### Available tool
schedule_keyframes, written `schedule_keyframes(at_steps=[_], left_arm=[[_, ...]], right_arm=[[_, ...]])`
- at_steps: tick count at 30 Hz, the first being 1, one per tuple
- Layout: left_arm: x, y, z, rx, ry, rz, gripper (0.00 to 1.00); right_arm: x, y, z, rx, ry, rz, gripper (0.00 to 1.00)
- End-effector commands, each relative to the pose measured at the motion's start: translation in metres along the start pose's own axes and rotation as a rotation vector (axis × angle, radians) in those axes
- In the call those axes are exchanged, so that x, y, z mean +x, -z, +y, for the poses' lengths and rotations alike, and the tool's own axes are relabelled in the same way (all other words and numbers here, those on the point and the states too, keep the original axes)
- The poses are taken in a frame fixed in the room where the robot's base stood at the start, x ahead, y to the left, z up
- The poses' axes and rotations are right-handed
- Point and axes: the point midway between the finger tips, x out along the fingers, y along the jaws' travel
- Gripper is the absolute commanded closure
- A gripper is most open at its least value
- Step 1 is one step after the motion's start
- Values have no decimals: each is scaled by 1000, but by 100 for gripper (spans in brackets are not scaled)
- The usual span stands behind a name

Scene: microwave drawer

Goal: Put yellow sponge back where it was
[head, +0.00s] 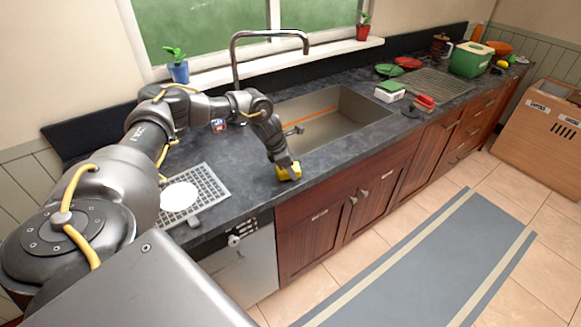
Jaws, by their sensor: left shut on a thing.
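The yellow sponge (283,175) is at the front edge of the dark countertop, just in front of the sink (335,118). My left gripper (288,171) reaches down over the counter and is shut on the sponge. The gripper hides part of the sponge, and I cannot tell whether the sponge touches the counter. My right gripper is not in view.
A white plate (178,197) lies on a grey rack (212,188) left of the sponge. The faucet (236,62) rises behind the sink. A white box (389,92), a red item (425,102) and a green box (470,60) stand to the right.

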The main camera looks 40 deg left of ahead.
Motion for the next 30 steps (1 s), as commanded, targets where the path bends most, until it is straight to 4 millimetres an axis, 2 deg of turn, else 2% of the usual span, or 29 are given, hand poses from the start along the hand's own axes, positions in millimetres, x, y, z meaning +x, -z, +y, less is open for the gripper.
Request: schedule_keyframes(at_steps=[4, 5, 10, 17, 20, 22, 26, 30], left_arm=[[4, 2, 0, 0, 0, 0, 76], [4, 2, 0, 0, 0, -1, 50], [3, 1, 0, 0, 0, 0, 29], [3, 1, 0, 0, 0, 0, 29], [-2, -1, 0, 0, 0, -1, 29], [-6, 0, 1, 0, -1, -2, 29], [-28, 0, 1, 1, -2, -4, 29], [-59, 0, 1, 0, -3, -4, 29]], right_arm=[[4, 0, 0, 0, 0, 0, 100], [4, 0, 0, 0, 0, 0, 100], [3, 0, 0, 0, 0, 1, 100], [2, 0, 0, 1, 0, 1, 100], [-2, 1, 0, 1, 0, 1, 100], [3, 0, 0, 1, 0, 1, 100], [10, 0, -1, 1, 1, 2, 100], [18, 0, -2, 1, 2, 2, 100]])
